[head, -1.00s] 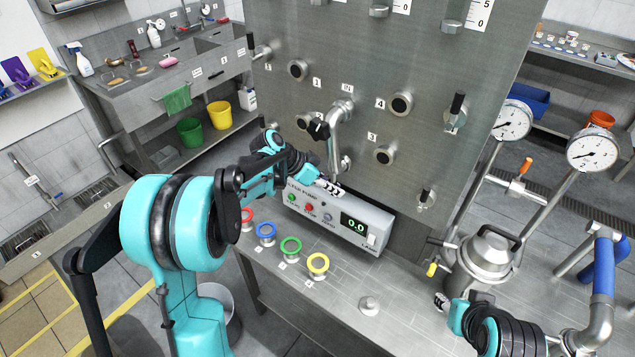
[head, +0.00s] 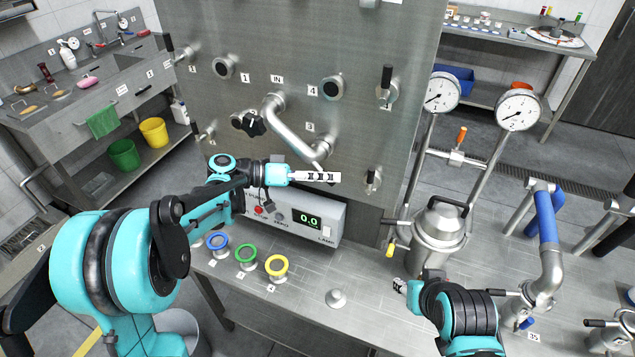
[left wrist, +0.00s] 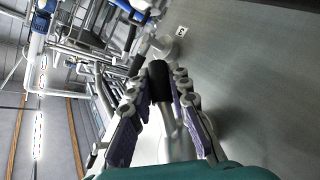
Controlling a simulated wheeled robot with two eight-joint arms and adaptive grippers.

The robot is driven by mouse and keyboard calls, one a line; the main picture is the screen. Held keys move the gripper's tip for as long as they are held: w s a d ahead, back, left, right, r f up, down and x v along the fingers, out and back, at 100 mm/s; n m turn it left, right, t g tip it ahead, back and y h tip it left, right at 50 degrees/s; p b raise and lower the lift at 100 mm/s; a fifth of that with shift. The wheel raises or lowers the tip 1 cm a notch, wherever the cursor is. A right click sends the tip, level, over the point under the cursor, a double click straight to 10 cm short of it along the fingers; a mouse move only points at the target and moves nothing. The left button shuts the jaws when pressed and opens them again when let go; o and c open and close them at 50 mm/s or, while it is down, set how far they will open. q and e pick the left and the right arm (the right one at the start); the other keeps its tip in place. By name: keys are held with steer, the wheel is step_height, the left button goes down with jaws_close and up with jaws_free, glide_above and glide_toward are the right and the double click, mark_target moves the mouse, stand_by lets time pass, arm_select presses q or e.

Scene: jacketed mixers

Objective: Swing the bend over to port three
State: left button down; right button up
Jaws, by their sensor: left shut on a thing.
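The bend (head: 290,127) is a curved steel pipe on the panel below the IN label. It slants down to the right, and its lower end covers the place of port three, beside the 3 label (head: 310,127). My left gripper (head: 325,177) is at that lower end, shut on the bend's black handle. In the left wrist view the black handle (left wrist: 159,80) shows between the fingers. Whether the bend's end is seated against port three is hidden. My right gripper (head: 400,286) is low near the vessel; its jaws are too small to judge.
Port four (head: 332,88) is above right, port one (head: 223,67) upper left. A black star knob (head: 255,125) sits beside the bend. The pump box (head: 310,220) is below the gripper. The steel vessel (head: 438,232) and gauges (head: 518,110) stand right.

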arm_select(q)
steer(key=shift+s+d+r+h, duration=0.1)
steer(key=shift+d+r+h, duration=0.25)
steer(key=shift+r, duration=0.15)
steer(key=c, duration=1.4)
jaws_free()
steer(key=shift+a, duration=0.15)
steer(key=v, duration=1.1)
steer(key=shift+s+a+r, duration=0.1)
steer(key=shift+a+r, duration=0.1)
steer(key=shift+a, duration=0.15)
